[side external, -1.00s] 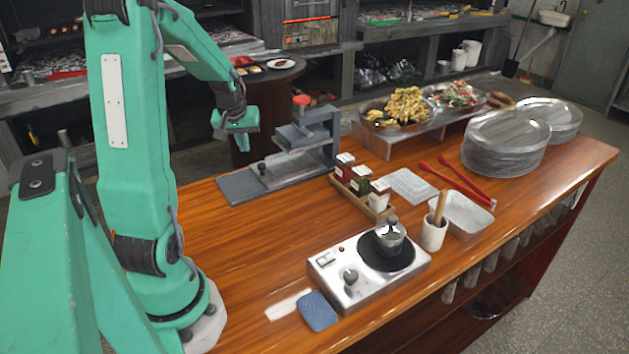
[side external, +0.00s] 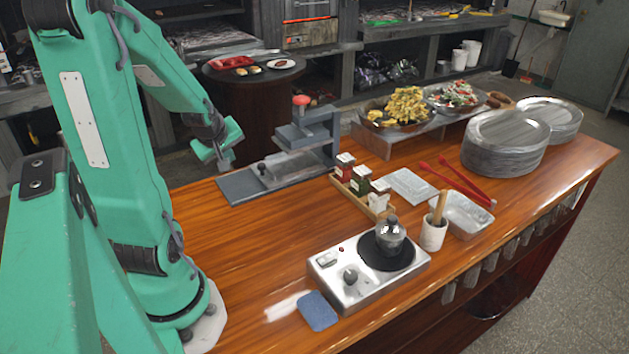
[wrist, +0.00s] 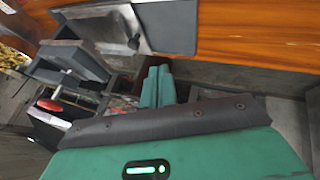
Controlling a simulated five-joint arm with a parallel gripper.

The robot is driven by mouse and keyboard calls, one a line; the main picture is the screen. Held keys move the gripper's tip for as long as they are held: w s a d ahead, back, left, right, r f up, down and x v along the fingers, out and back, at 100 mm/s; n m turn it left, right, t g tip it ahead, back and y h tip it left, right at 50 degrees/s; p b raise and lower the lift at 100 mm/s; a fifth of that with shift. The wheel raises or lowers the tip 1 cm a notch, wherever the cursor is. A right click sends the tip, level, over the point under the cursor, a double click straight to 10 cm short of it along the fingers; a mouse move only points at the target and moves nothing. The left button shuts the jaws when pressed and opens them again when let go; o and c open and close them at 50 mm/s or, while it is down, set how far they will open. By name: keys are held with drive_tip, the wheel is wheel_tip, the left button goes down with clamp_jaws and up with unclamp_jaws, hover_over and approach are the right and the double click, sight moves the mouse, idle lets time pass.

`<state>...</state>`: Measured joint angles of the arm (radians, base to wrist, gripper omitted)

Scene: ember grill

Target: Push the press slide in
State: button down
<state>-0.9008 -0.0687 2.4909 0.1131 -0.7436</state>
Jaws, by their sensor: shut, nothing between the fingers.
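The grey press (side external: 309,130) stands on the table, with a red knob (side external: 302,100) on top. Its slide (side external: 284,168) is a pale metal plate with a small dark knob (side external: 261,168), resting on a long dark base (side external: 238,190) and sticking out to the left of the press frame. In the wrist view the slide (wrist: 112,22) and its knob (wrist: 133,42) show at the top, with the press (wrist: 70,62) to the left. My gripper (side external: 227,166) is shut and empty, near the base's left end and apart from the slide knob. Its green fingers (wrist: 157,85) show in the wrist view.
A rack of spice jars (side external: 362,190) stands right of the press, and a hot plate (side external: 368,267) with a small pot stands in front. Food trays (side external: 385,135) and stacked plates (side external: 505,145) are further right. The table's left-centre (side external: 250,240) is clear.

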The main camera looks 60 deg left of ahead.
sight(269, 176)
drive_tip(key=shift+x, duration=4.65)
drive_tip(key=shift+w+a+f, duration=0.1)
drive_tip(key=shift+w+f, duration=0.15)
drive_tip(key=shift+w, duration=0.8)
drive_tip(key=shift+w+a+f, duration=0.1)
drive_tip(key=shift+w+f, duration=0.1)
drive_tip(key=shift+w, duration=0.9)
drive_tip(key=shift+w, duration=0.1)
drive_tip(key=shift+t+h, duration=0.4)
drive_tip(key=shift+w, duration=2.5)
